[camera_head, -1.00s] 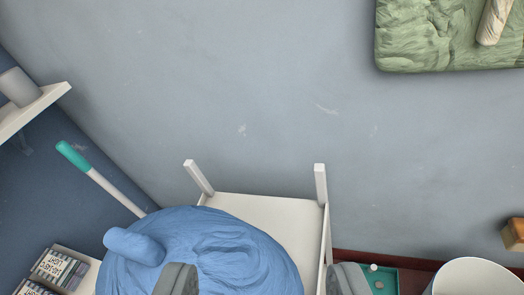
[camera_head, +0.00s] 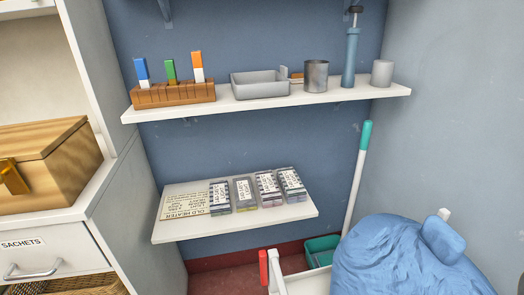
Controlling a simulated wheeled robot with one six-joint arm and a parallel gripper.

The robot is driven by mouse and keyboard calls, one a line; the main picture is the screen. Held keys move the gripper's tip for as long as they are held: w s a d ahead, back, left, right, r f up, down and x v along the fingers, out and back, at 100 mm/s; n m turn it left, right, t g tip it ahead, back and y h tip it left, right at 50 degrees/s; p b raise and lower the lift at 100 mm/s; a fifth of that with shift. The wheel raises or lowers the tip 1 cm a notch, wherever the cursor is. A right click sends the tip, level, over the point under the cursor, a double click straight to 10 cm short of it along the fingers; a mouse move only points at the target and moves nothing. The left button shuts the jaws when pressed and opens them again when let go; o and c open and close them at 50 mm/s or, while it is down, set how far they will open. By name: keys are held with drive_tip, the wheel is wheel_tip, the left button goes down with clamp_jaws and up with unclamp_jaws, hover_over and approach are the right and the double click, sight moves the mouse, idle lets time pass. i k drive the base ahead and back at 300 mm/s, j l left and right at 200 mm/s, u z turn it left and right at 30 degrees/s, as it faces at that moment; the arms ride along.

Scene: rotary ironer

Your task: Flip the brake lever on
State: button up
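I cannot identify a brake lever or the rotary ironer in this view. A short upright red piece (camera_head: 263,268) stands at the bottom centre, beside a white part (camera_head: 277,272) that runs off the lower edge. I cannot tell what they belong to.
A lower shelf (camera_head: 172,236) holds several small boxes and a sign. A blue bundle (camera_head: 395,262) fills the bottom right, near a teal-topped pole (camera_head: 355,180). A wooden chest (camera_head: 45,165) sits left.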

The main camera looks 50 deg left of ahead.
sight(263, 254)
drive_tip(key=k+u, duration=0.15)
drive_tip(key=u, duration=0.8)
